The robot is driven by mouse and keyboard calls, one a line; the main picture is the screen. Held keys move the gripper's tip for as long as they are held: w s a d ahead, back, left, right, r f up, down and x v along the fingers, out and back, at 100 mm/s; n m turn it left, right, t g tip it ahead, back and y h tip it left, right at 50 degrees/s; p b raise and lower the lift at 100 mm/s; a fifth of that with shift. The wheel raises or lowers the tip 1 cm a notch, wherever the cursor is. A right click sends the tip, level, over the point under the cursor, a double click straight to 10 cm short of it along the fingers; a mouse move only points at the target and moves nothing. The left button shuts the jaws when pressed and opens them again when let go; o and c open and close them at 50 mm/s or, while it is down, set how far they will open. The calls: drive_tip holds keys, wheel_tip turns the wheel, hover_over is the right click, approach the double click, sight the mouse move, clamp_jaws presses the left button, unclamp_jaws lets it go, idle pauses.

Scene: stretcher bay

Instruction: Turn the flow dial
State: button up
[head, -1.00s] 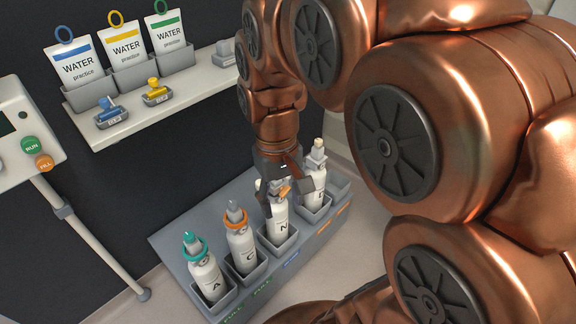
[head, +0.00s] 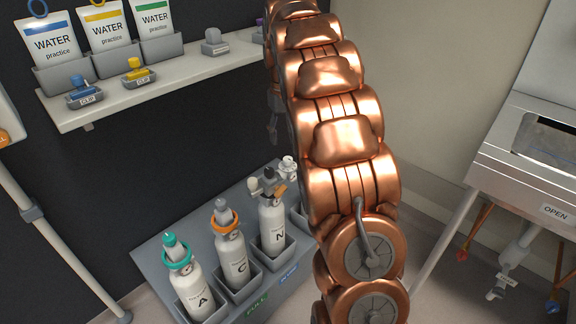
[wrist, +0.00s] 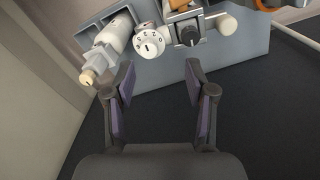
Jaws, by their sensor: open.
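The flow dial (wrist: 149,44) is a round white knob with dark marks around its face. It shows in the wrist view, above and just left of the middle, beyond my fingertips and not touched. A black knob (wrist: 190,36) sits right of it. In the head view the bottle marked N (head: 272,228) stands upright in the rack with a dark-topped fitting (head: 268,184) on it; I cannot make out the dial's face there. My gripper (wrist: 161,92) is open and empty; it shows small beside my arm in the head view (head: 273,132).
Bottles A (head: 197,288) and C (head: 232,258) stand in the grey rack (head: 150,258). My arm hides its right end. A shelf (head: 70,118) with water pouches and clips is above.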

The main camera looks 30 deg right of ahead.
sight(288, 159)
drive_tip(key=shift+w+d+f+b, duration=0.4)
drive_tip(key=shift+w+d+f, duration=0.55)
drive_tip(key=shift+d+f, duration=0.25)
drive_tip(key=shift+f, duration=3.8)
drive_tip(key=shift+c, duration=0.3)
clamp_jaws()
